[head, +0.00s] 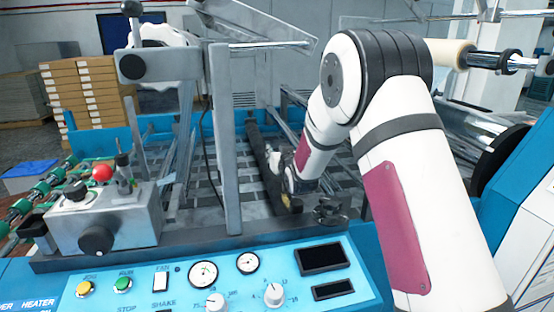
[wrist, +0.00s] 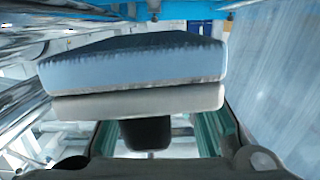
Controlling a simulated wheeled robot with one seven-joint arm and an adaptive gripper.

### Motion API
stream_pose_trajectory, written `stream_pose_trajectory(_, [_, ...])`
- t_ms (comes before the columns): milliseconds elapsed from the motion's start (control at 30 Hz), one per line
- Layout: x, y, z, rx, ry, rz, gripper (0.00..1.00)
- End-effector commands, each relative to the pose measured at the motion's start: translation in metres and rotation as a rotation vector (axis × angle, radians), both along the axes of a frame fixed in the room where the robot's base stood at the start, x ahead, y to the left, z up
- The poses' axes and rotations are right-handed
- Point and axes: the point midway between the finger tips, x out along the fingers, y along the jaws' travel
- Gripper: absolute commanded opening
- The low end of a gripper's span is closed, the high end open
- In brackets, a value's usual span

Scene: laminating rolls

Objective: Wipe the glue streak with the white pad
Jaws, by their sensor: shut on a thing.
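In the wrist view, the pad (wrist: 135,72) is a thick block with a dark top edge, a pale blue-white face and a grey layer under it. Its short black handle (wrist: 147,133) sits between the teal fingers of my gripper (wrist: 155,138), which is shut on it. In the head view, my gripper (head: 284,178) is down inside the machine frame beside a long dark bar (head: 257,150). A small white patch there may be the pad, but it is too small to tell. I cannot make out the glue streak in either view.
A blue control panel (head: 235,277) with knobs and gauges stands in front. A grey upright post (head: 226,150) and a grey block with a red knob (head: 103,215) are left of my arm. Shiny rollers (head: 490,125) are at the right. Stacked boxes (head: 92,88) stand behind.

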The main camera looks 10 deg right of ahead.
Motion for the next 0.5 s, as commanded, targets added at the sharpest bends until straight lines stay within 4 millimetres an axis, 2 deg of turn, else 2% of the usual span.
stream_pose_trajectory(133, [-0.0003,-0.0001,0.0091,0.000,0.000,0.000,0.00])
stream_pose_trajectory(500, [0.0001,-0.0001,0.0106,0.000,-0.001,0.000,0.00])
